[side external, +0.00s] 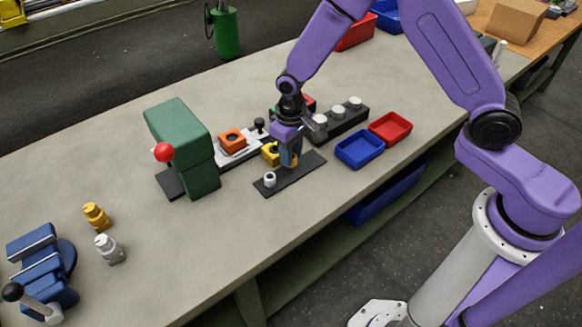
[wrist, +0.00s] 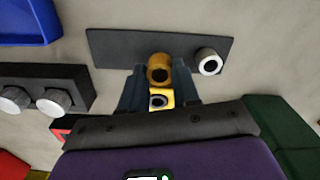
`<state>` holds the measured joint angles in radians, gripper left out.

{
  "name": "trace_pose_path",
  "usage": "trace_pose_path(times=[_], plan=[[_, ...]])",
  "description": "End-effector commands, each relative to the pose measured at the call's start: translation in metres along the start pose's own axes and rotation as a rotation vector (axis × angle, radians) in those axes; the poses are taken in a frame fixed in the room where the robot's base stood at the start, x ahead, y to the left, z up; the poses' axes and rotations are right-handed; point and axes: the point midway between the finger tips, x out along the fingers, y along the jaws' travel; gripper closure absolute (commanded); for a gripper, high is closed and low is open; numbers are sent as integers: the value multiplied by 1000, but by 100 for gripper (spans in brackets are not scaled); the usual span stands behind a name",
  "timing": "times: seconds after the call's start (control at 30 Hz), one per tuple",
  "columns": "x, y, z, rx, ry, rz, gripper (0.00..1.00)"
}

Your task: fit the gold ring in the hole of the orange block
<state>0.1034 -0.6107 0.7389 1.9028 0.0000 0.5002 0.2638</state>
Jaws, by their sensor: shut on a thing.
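The gold ring (wrist: 159,66) is between the fingertips of my gripper (wrist: 159,76), which is shut on it in the wrist view. The ring is over the dark plate, and I cannot tell whether it still touches it. In the side external view my gripper (side external: 290,163) points down at the plate and mostly hides the ring. The orange block (side external: 232,141), with a dark hole in its top, sits on a pale fixture to the left of my gripper. The block is not clearly visible in the wrist view.
A white ring (side external: 270,179) stands on the dark plate (side external: 277,188). A yellow part (side external: 270,153) is close to my gripper. The green press (side external: 183,147) stands left of the orange block. A dark rack (side external: 340,122) and blue (side external: 360,149) and red (side external: 390,128) trays are right.

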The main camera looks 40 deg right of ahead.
Motion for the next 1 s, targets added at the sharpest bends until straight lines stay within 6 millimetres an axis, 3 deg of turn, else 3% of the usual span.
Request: trace_pose_path(times=[0.17,0.27,0.8,1.0], plan=[[-5,0,-1,0,2,0,99],[-20,0,-1,1,5,-1,99],[-141,0,-1,-1,6,-1,99],[-138,-8,-29,0,1,0,99]])
